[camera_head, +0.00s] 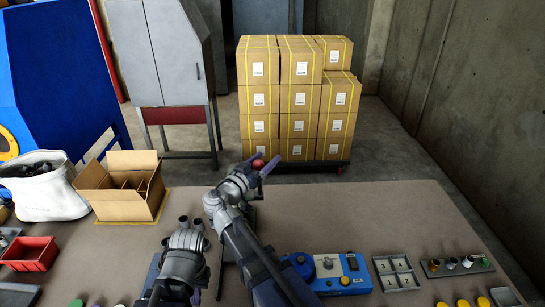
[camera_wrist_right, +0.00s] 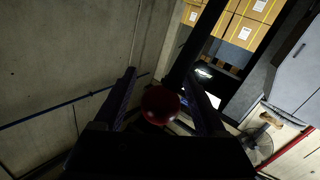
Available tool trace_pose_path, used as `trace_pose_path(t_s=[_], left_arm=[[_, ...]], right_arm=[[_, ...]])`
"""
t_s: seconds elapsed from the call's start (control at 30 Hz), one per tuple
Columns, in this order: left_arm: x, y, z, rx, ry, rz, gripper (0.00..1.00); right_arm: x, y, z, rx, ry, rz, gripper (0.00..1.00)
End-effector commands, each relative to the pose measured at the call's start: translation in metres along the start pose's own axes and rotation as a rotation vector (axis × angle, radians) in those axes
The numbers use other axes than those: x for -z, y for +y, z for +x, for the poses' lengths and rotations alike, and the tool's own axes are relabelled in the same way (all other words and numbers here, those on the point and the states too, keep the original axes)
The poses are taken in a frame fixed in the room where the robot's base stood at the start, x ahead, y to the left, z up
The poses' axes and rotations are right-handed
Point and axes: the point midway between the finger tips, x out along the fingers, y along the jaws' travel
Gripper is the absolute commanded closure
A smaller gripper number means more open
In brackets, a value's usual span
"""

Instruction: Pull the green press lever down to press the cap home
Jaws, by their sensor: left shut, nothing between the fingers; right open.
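A red ball knob (camera_head: 258,164) shows at my right gripper (camera_head: 265,168), which is raised above the table's back edge. In the right wrist view the red knob (camera_wrist_right: 160,104) sits between the two fingers of my right gripper (camera_wrist_right: 162,92), which are open. I cannot tell whether they touch it. A dark bar (camera_wrist_right: 196,48) rises behind it. My left gripper (camera_head: 172,290) is low at the front, shut and empty, with its fingers largely hidden by its wrist. No green lever is clearly visible; the press and cap are hidden or not distinguishable behind my arms.
A blue control box (camera_head: 330,272) stands right of my right arm, with a numbered grey tray (camera_head: 397,272) beside it. An open cardboard box (camera_head: 122,187), white sack (camera_head: 42,187) and red bin (camera_head: 30,254) are at left. The back right of the table is clear.

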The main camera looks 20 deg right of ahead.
Motion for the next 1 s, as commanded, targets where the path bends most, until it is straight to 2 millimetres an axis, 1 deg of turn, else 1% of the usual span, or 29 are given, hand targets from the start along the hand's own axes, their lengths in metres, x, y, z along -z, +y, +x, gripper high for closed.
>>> trace_pose_path(t_s=[0.2, 0.23, 0.87, 1.0], left_arm=[[-0.0003, -0.0001, 0.0, 0.0, 0.0, 0.0, 1.0], [-0.0003, -0.0001, 0.0, 0.0, 0.0, 0.0, 1.0], [-0.0002, -0.0001, 0.0, 0.0, 0.0, 0.0, 1.0], [-0.0002, -0.0001, -0.0001, 0.0, 0.0, 0.0, 1.0]], right_arm=[[0.0, -0.0003, -0.0002, 0.001, 0.0, 0.0, 0.27], [0.0, -0.0003, -0.0002, 0.001, 0.0, 0.0, 0.29], [0.0002, -0.0002, -0.0002, 0.001, 0.0, 0.0, 1.0], [0.0003, -0.0003, -0.0002, 0.001, 0.001, 0.0, 1.0]])
